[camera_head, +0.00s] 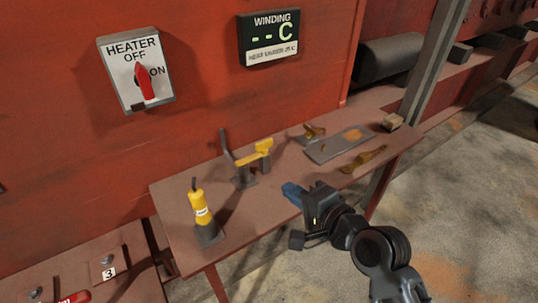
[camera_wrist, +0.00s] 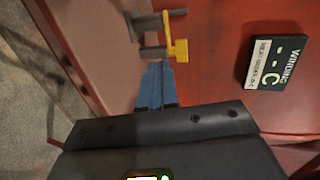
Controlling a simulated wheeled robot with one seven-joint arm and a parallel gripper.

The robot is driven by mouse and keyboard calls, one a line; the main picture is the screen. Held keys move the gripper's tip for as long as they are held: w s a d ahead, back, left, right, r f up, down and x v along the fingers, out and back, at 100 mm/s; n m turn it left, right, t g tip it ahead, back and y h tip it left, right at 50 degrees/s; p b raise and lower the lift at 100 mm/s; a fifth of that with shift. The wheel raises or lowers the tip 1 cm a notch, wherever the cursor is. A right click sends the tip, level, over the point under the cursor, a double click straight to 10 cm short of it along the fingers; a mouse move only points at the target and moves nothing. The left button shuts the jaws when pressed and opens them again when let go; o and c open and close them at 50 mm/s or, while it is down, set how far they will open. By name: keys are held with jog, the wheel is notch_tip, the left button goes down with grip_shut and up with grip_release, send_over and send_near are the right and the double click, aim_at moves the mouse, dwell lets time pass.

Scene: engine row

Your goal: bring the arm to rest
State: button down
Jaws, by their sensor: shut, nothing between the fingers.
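My gripper (camera_head: 291,192) is at the end of my black arm, over the front edge of the brown bench in the head view. Its blue fingers are together with nothing between them. In the wrist view the blue fingertips (camera_wrist: 155,85) point toward a grey stand with a yellow handle (camera_wrist: 181,50). The same yellow-handled stand (camera_head: 254,160) is on the bench, up and left of my gripper in the head view. The fingers look apart from it in the head view.
The bench (camera_head: 270,218) also bears a yellow bottle-shaped tool (camera_head: 199,212), a grey plate (camera_head: 338,144) and a brass tool (camera_head: 364,159). A heater switch (camera_head: 142,78) and a winding display (camera_head: 269,38) are on the red wall behind. Concrete floor (camera_head: 460,190) is open at right.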

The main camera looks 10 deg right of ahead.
jog(key=shift+s, duration=0.15)
jog(key=s+d+f+n+h, duration=0.2)
jog(key=s, duration=0.8)
jog(key=s+d+f+n+h, duration=0.2)
jog(key=s+f, duration=0.1)
jog(key=s, duration=0.6)
jog(key=s+d+r+n, duration=0.1)
jog(key=s+r+n, duration=0.3)
jog(key=s, duration=0.5)
jog(key=s+d+r+n+t+h, duration=0.1)
jog(key=s+r+n, duration=0.4)
jog(key=s, duration=0.5)
jog(key=shift+d+r+n, duration=0.3)
jog(key=shift+r, duration=0.4)
